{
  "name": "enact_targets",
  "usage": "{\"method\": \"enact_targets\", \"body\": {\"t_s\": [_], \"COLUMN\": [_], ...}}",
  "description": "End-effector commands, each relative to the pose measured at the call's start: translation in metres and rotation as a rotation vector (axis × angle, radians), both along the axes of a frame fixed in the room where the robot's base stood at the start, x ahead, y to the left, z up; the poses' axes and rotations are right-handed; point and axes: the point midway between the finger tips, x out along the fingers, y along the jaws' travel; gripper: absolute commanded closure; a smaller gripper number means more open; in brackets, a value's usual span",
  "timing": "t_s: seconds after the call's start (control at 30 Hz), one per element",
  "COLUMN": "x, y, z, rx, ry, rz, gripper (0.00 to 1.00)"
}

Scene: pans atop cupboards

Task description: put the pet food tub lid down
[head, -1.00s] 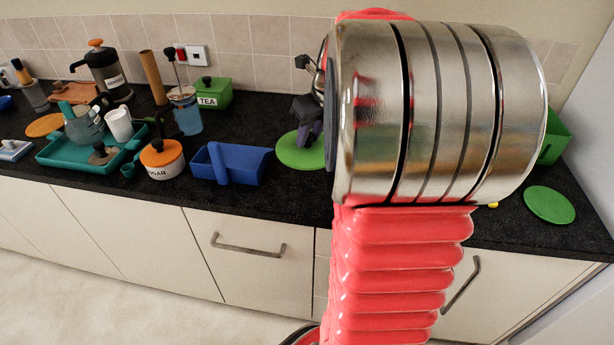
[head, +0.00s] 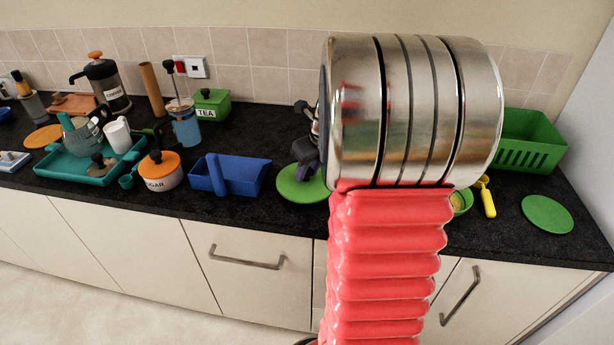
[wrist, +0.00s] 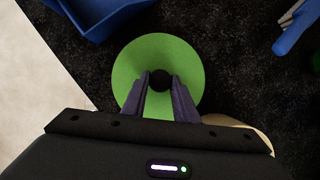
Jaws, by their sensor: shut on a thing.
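The pet food tub lid is a flat green disc (head: 298,189) with a black knob. In the wrist view the lid (wrist: 160,55) lies flat below my gripper (wrist: 160,80). The two purple-grey fingers are shut on its black knob, one on each side. In the head view my gripper (head: 308,160) is partly hidden behind my arm's metal joint. The lid is level, over the counter's front part, right of the blue caddy. I cannot tell whether it touches the counter.
The blue caddy (head: 241,177) is close on the left; it also shows in the wrist view (wrist: 97,15). A sugar pot (head: 161,172) and teal tray (head: 75,172) stand farther left. A green basket (head: 530,145) and flat green disc (head: 548,214) are at right. Dark counter is bare behind the caddy.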

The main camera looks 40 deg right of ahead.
Motion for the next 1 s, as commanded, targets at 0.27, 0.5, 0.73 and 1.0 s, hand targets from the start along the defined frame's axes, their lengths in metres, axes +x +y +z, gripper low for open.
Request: {"method": "enact_targets", "body": {"t_s": [0.27, 0.5, 0.73, 1.0], "x": [0.000, -0.001, -0.001, -0.001], "y": [0.000, -0.001, -0.001, -0.001], "z": [-0.021, -0.021, -0.021, -0.021], "rx": [-0.001, -0.001, -0.001, 0.000], "ry": [0.000, 0.000, 0.000, 0.000], "rz": [0.000, -0.001, -0.001, -0.002], "gripper": [0.97, 0.97, 0.59, 0.55]}}
